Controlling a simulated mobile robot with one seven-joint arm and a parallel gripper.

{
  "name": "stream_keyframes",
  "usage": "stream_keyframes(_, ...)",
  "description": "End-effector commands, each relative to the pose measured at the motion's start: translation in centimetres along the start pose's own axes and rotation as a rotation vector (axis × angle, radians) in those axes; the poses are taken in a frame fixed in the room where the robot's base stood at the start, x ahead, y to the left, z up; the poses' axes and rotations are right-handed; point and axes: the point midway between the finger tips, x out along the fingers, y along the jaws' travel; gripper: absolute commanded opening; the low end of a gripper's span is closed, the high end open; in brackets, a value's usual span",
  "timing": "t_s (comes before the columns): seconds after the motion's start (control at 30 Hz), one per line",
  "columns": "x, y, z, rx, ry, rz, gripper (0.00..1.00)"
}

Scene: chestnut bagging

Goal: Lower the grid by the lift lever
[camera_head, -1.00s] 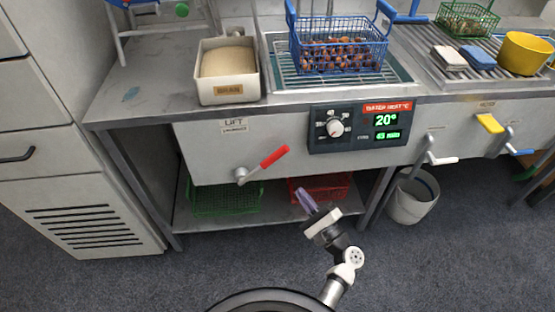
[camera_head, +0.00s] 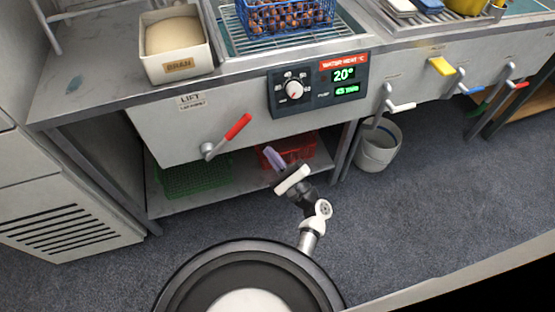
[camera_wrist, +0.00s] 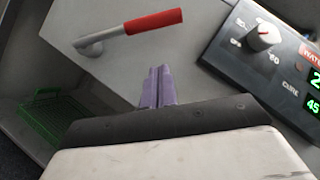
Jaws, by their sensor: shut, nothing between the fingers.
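The lift lever (camera_head: 226,136) has a red grip and a metal pivot on the front panel, below the LIFT label (camera_head: 191,101). It points up and to the right. In the wrist view the lever (camera_wrist: 152,22) lies across the top, above my fingers. My gripper (camera_head: 272,158) is shut and empty, below and right of the lever and apart from it. Its purple fingers (camera_wrist: 158,86) point toward the panel. The grid (camera_head: 290,38) is a wire rack in the basin, with a blue basket (camera_head: 285,16) of chestnuts on it.
A control box (camera_head: 318,84) with a knob and green displays sits right of the lever. A BRAN box (camera_head: 176,44) stands on the counter. Green (camera_head: 195,178) and red (camera_head: 305,150) crates lie on the low shelf. A bucket (camera_head: 378,146) and more levers are at right.

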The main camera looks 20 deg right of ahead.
Motion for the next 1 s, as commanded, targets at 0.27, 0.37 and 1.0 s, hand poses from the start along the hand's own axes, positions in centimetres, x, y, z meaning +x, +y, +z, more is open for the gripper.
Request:
stream_keyframes(0.27,5.7,-0.2,0.9,0.001,-0.001,0.001,0.0)
stream_keyframes(0.37,6.6,-0.2,1.9,0.001,0.0,0.0,0.0)
stream_keyframes(1.0,7.7,0.0,2.8,-0.003,0.0,0.002,0.0)
